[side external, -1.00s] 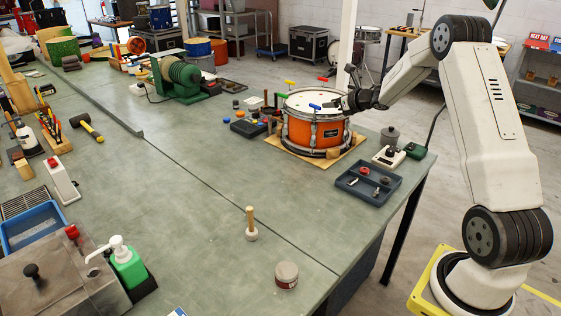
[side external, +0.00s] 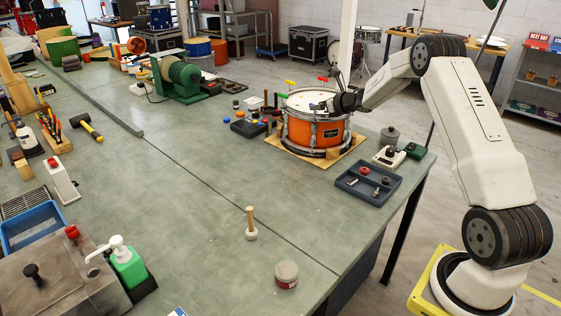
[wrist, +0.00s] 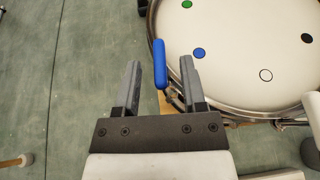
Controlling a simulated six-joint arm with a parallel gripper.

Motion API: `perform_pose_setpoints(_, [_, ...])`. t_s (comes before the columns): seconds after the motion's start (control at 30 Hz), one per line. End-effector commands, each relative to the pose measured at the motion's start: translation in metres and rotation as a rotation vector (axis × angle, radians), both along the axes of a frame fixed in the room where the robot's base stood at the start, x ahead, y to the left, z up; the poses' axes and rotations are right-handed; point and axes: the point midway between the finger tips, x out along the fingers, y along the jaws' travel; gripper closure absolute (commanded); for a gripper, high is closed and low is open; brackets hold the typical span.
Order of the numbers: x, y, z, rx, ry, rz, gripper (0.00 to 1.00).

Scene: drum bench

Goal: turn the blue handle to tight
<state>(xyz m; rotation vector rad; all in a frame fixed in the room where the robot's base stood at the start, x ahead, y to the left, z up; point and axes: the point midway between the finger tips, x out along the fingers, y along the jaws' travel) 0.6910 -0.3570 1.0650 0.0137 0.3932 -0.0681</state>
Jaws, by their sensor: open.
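The orange drum (side external: 300,133) stands on a board near the bench's right edge. In the wrist view its white head (wrist: 235,45) carries green, blue, black and white dots. The blue handle (wrist: 159,64) sticks up at the drum's rim beside the blue dot. My open gripper (wrist: 160,75) has one finger on each side of the handle, with a visible gap to both. In the side view my gripper (side external: 328,104) is low at the drum's rim, and the blue handle is largely hidden there.
Other coloured handles, including a green one (side external: 284,97), stand around the drum rim. A dark tray (side external: 367,184) with small parts lies to the right of the drum. Another parts tray (side external: 249,127) lies to its left. The bench's front middle is mostly clear.

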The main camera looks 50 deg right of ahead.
Motion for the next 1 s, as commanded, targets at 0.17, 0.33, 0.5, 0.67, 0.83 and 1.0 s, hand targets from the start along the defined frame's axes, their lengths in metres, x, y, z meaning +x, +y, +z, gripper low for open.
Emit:
perform_pose_setpoints(0.17, [0.013,0.0,-0.005,0.0,0.0,0.002,0.47])
perform_pose_setpoints(0.33, [0.019,-0.001,-0.008,0.0,0.001,0.001,0.47])
perform_pose_setpoints(0.5, [0.021,-0.001,-0.008,0.0,0.0,0.0,0.47])
perform_pose_setpoints(0.67, [0.021,-0.001,-0.008,0.0,0.0,0.0,0.47])
perform_pose_setpoints(0.83, [0.021,-0.001,-0.008,0.0,0.0,0.001,0.95])
perform_pose_setpoints(1.0, [0.021,-0.001,-0.008,0.0,0.0,0.001,1.0])
